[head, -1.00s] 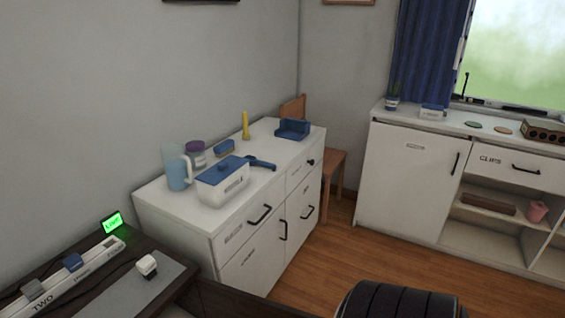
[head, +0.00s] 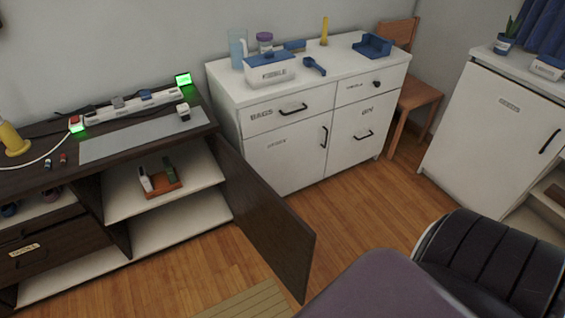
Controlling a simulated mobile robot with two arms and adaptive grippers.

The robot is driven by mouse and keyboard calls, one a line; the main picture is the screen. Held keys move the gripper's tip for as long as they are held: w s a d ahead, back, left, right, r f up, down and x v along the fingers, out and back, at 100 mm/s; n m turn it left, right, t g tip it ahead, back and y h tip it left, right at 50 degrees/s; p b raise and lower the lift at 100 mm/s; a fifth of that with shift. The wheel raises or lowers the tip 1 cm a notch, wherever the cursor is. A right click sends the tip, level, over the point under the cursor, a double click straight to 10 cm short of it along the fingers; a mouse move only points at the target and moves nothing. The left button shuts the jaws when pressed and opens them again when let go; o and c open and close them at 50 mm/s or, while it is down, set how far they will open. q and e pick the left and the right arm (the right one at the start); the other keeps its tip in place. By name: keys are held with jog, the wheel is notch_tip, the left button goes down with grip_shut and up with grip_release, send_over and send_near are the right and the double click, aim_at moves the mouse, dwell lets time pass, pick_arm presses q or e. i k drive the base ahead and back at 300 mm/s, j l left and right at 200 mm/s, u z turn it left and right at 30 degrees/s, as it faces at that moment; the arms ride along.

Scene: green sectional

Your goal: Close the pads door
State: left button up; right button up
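A dark brown door (head: 268,216) stands wide open on the right side of a low dark cabinet (head: 86,208). It is hinged at the cabinet's right end and swings out over the wood floor toward me. I can read no pads label on it. The open compartment shows a white shelf (head: 128,200) holding a small orange-brown rack (head: 166,188) with dark and white items. Neither of my grippers is in view.
A white cabinet (head: 290,155) with shut drawers and doors stands behind the open door. A black ribbed rounded thing (head: 490,262) and a purple-grey surface (head: 385,290) fill the lower right. A slatted mat (head: 245,302) lies on the floor; floor right of the door is clear.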

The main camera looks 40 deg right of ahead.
aim_at(286, 242)
jog(key=l+u, duration=0.1)
jog(key=l, duration=0.35)
jog(key=k+l+u, duration=0.15)
jog(key=l, duration=0.3)
jog(key=l+u, duration=0.1)
jog(key=l, duration=0.35)
jog(key=k+l+u, duration=0.1)
jog(key=l, duration=0.35)
jog(key=k+l+u, duration=0.1)
jog(key=l, duration=0.35)
jog(key=k, duration=0.05)
